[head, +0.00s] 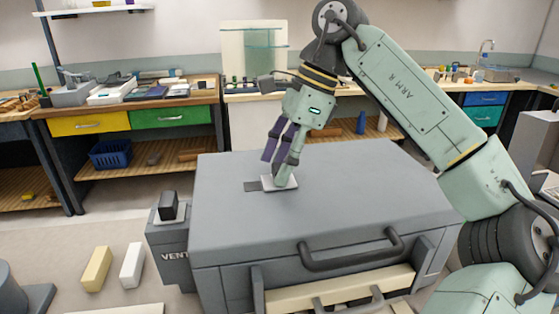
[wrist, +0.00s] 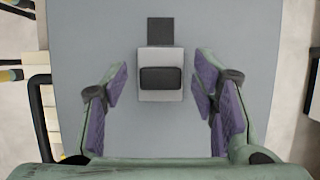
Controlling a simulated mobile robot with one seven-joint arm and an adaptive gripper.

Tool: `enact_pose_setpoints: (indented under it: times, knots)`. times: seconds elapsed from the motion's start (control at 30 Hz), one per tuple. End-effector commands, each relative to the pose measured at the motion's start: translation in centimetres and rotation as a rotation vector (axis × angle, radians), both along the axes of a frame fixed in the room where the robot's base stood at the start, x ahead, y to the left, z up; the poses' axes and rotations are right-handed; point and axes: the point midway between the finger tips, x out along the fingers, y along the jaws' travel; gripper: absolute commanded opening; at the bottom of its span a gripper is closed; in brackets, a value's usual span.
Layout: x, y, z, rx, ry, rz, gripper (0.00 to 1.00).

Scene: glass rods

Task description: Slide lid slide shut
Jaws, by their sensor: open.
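The lid slide is a small light grey plate (head: 283,184) on top of a large grey box (head: 340,215). In the wrist view the plate (wrist: 160,94) carries a dark raised knob (wrist: 160,78). A dark rectangular opening (wrist: 160,31) is uncovered beyond the plate's far edge. In the head view this opening (head: 252,186) lies just left of the plate. My gripper (head: 279,165) points down over the plate. In the wrist view its purple-padded fingers (wrist: 159,88) are apart on both sides of the knob, with gaps; nothing is between them but the slide.
A side box marked VENT (head: 172,240) with a dark knob stands at the grey box's left. A front handle (head: 350,252) sticks out from the box. Pale blocks (head: 97,268) lie at the lower left. The box top around the slide is clear.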

Motion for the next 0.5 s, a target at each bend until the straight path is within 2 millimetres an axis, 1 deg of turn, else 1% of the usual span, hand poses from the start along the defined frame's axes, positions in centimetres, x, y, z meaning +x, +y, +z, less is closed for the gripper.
enact_pose_setpoints:
  times: [0.1,0.3,0.5]
  knots:
    - [-0.02,0.14,-0.34,0.001,0.000,0.000,0.53]
    - [-0.02,0.16,-0.38,0.001,0.000,0.000,0.53]
    - [-0.02,0.15,-0.36,0.001,0.000,0.000,0.41]
